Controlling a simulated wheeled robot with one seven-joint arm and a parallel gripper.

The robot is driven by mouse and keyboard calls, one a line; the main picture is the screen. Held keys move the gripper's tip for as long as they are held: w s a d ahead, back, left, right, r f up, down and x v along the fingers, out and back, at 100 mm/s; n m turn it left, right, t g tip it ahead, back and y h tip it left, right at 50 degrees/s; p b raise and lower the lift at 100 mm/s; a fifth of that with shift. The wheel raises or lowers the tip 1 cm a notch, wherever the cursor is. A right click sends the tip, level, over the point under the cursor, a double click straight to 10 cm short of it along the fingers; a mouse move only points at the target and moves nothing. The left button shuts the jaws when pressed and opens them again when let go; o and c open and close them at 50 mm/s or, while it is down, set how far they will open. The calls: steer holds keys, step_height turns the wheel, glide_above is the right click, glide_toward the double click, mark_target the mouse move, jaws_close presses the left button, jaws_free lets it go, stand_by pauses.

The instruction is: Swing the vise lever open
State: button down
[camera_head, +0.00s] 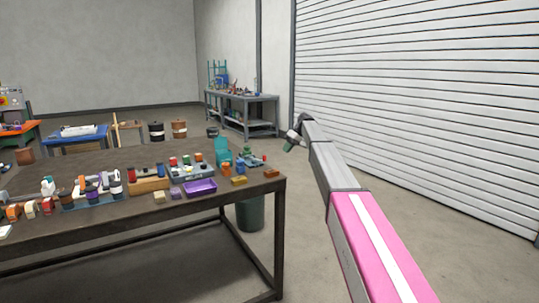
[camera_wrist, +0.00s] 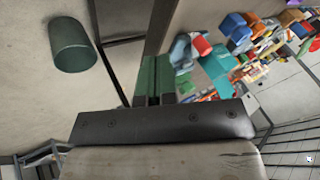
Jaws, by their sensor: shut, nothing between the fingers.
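A small blue-green fixture (camera_head: 252,161) with a red tip stands near the right end of the dark workbench. It may be the vise, but it is too small to tell its lever apart. In the wrist view a blue-grey piece (camera_wrist: 181,52) with a red end (camera_wrist: 201,44) lies just right of my fingers, probably the same fixture. My gripper (camera_head: 288,141) is to the right of the bench end, in the air and apart from the fixture. In the wrist view its green-padded fingers (camera_wrist: 155,62) are together with nothing between them.
The dark workbench (camera_head: 150,220) holds several coloured parts, a purple tray (camera_head: 200,187) and a teal upright piece (camera_head: 222,150). A dark green bin (camera_head: 250,216) stands by its right end. A grey bench (camera_head: 262,110) is at the back. The floor to the right is open.

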steer(key=w+a+r+n, duration=0.1)
steer(key=w+r, duration=0.3)
steer(key=r, duration=0.1)
steer(key=shift+a+r+n+y, duration=0.3)
steer(key=shift+a+r, duration=0.05)
steer(key=shift+r, duration=0.05)
steer(key=s+a+f, duration=0.3)
steer(key=a+f, duration=0.2)
steer(key=s+a+f, duration=0.2)
steer(key=f, duration=0.1)
steer(key=shift+s+a, duration=0.3)
steer(key=shift+a, duration=0.1)
steer(key=shift+s+m+t, duration=0.25)
steer(key=shift+m+t, duration=0.05)
steer(key=shift+m, duration=0.5)
